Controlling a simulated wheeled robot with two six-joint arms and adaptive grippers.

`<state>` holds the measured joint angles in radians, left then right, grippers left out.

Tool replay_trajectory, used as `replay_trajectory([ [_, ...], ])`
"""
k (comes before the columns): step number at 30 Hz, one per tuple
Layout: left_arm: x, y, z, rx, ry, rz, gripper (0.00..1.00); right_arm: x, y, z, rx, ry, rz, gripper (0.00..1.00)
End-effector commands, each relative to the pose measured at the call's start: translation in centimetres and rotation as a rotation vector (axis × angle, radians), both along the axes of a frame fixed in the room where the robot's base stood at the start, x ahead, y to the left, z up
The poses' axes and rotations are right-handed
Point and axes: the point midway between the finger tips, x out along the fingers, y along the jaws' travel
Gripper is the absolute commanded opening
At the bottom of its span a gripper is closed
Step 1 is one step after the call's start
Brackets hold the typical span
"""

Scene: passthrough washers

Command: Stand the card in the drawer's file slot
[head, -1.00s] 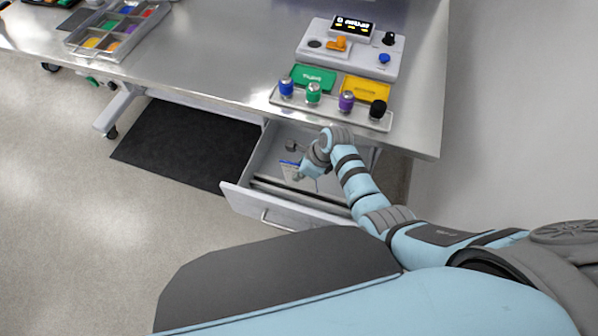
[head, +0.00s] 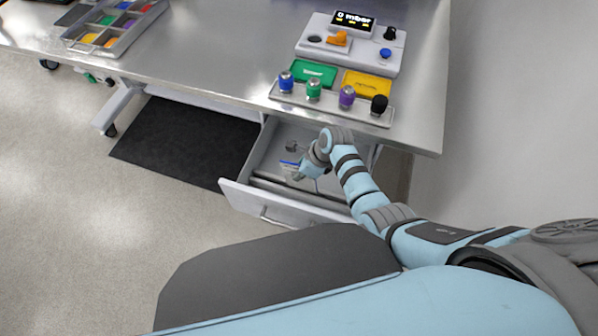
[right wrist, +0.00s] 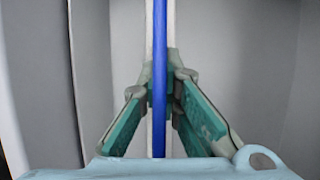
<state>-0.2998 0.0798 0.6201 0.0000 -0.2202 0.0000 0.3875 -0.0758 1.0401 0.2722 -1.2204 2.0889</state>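The card (head: 289,163) shows in the head view as a small blue-edged piece inside the open drawer (head: 240,195). In the right wrist view the card (right wrist: 160,60) is edge-on, a blue strip running down the middle between the fingers. My right gripper (right wrist: 162,78) has its green-padded fingertips close in on both sides of the card and appears shut on it. In the head view the right gripper (head: 300,174) is low in the drawer. The file slot cannot be made out clearly; the card's lower edge is hidden. My left gripper is out of view.
The metal table (head: 200,60) overhangs the drawer. On it stand a control panel (head: 350,45), green (head: 314,73) and yellow (head: 366,84) trays, and a rack (head: 330,106) of coloured knobs near the edge. A dark mat (head: 185,145) lies on the floor left of the drawer.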

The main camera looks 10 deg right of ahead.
Motion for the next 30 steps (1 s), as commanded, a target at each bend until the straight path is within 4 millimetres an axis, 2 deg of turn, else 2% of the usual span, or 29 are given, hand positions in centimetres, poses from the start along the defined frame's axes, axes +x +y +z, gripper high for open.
replay_trajectory([
  [30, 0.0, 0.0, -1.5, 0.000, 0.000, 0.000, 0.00, 0.0, 0.0, -2.1, 0.000, 0.000, 0.000, 0.00],
])
